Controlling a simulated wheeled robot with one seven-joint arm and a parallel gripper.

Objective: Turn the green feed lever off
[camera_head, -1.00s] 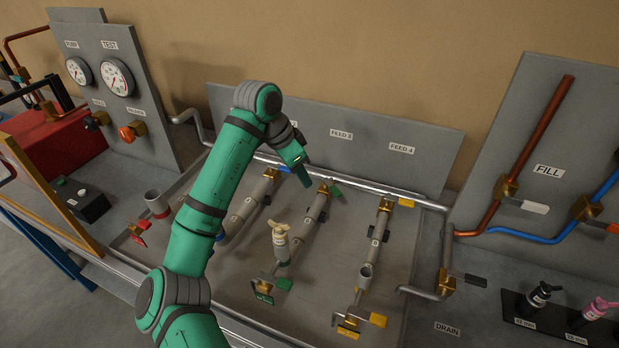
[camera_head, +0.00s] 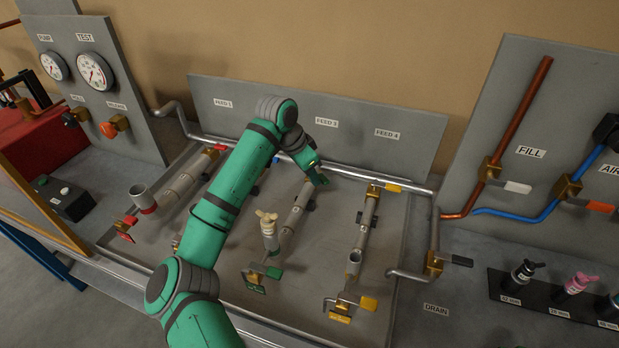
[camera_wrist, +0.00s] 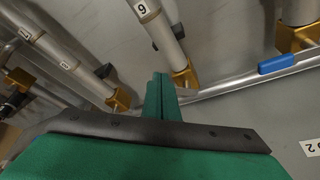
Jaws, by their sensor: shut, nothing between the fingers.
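My gripper (camera_head: 318,180) is over the upper end of the FEED 3 coil pipe (camera_head: 295,213), at the back of the tray. In the wrist view its green fingers (camera_wrist: 162,98) are shut together, empty, beside the brass feed valve (camera_wrist: 185,80) of that pipe. The green feed lever cannot be told apart from the green fingers and hand, which seem to hide it; contact cannot be told. A second green lever (camera_head: 274,272) is at the pipe's front end, on a brass valve (camera_head: 255,277), with a cream-topped fitting (camera_head: 267,222) above.
The yellow FEED 4 lever (camera_head: 393,188) is right of my gripper, the red FEED 1 lever (camera_head: 218,147) left. A long grey pipe (camera_head: 385,180) runs along the back.

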